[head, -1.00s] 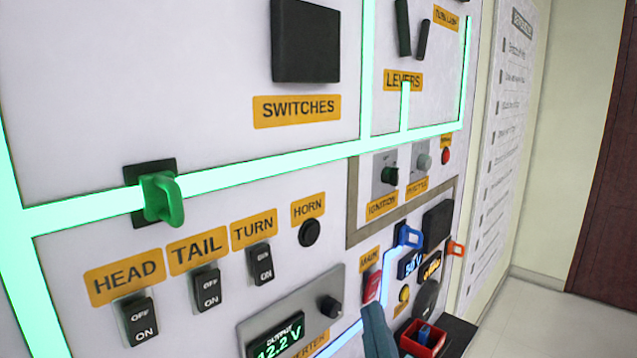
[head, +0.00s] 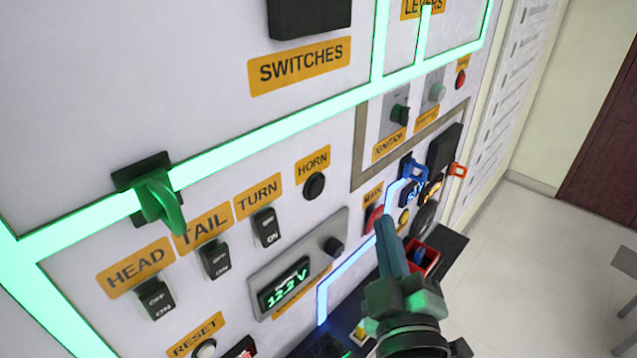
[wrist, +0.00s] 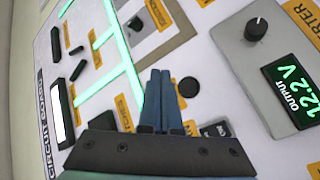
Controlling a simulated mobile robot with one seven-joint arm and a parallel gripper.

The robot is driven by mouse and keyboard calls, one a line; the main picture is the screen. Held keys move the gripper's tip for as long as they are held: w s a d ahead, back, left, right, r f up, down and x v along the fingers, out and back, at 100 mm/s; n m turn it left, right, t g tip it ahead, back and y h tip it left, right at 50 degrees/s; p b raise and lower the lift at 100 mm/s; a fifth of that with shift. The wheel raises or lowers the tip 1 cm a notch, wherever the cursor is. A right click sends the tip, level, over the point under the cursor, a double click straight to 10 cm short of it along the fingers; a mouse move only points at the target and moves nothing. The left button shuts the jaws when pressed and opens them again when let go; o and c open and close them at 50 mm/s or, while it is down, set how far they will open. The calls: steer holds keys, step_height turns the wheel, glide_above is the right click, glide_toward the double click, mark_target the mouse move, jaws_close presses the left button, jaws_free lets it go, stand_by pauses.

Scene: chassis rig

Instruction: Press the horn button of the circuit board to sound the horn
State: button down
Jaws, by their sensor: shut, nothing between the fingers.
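The horn button (head: 314,186) is a round black button on the white circuit board (head: 150,90), just under the orange HORN label (head: 312,161). In the head view my gripper (head: 388,222) is to the right of and below the button, and its shut fingers hold nothing. The horn button also shows in the wrist view (wrist: 189,87) as a dark disc just right of my fingertips (wrist: 160,74). The fingers look apart from the button; the exact gap to the board is hard to tell.
HEAD (head: 156,299), TAIL (head: 215,260) and TURN (head: 266,227) switches sit left of the button. Below it is the converter panel (head: 285,285) reading 12.2 V, with a knob (head: 333,247). A red box (head: 430,262) stands lower right. A green handle (head: 160,203) sticks out at left.

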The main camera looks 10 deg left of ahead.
mark_target(316, 188)
steer(key=w+a+p, duration=0.5)
steer(key=a+p, duration=0.2)
steer(key=shift+w, duration=0.15)
steer(key=shift+a, duration=0.1)
stand_by(2.0)
steer(key=shift+w+a, duration=0.25)
steer(key=shift+a, duration=0.1)
